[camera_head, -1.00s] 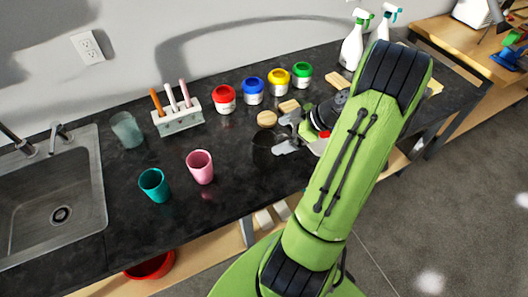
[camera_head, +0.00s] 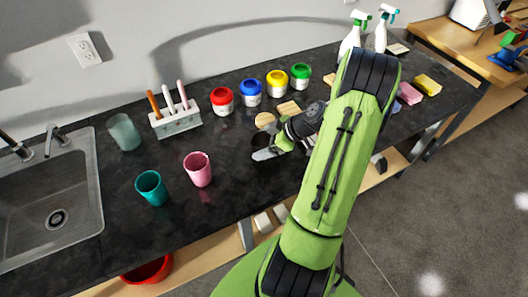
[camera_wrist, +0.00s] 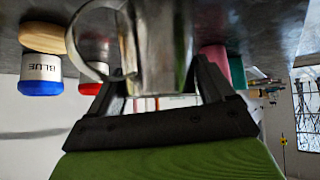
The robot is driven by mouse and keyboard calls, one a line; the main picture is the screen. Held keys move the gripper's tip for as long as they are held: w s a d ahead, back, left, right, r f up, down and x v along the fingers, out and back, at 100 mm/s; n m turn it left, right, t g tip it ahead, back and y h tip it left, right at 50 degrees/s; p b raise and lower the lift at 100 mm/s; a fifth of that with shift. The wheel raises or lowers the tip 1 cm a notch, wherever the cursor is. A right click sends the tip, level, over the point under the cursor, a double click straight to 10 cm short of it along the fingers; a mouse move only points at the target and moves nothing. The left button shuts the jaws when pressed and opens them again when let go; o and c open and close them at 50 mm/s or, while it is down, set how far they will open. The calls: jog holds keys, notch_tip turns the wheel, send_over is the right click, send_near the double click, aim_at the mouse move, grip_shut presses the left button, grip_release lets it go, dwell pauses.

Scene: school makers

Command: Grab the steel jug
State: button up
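The steel jug (camera_wrist: 165,40) fills the upper middle of the wrist view, with its loop handle toward the left. In the head view the jug (camera_head: 259,141) is a dark, shiny cylinder on the black counter, partly hidden by my gripper (camera_head: 268,148). In the wrist view my gripper (camera_wrist: 160,78) has one finger on each side of the jug's body. The fingers are apart and look open around it. I cannot make out firm contact on either side.
A pink cup (camera_head: 198,170) and a teal cup (camera_head: 151,188) stand left of the jug. Paint jars, including a blue one (camera_head: 251,92), line the back. A round wooden piece (camera_head: 265,119) lies just behind the jug. The sink (camera_head: 55,190) is far left.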

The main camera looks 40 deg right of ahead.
jog(key=c, duration=0.9)
jog(key=shift+o, duration=0.2)
jog(key=shift+r, duration=0.1)
notch_tip(320, 180, up, 10)
jog(key=p, duration=0.2)
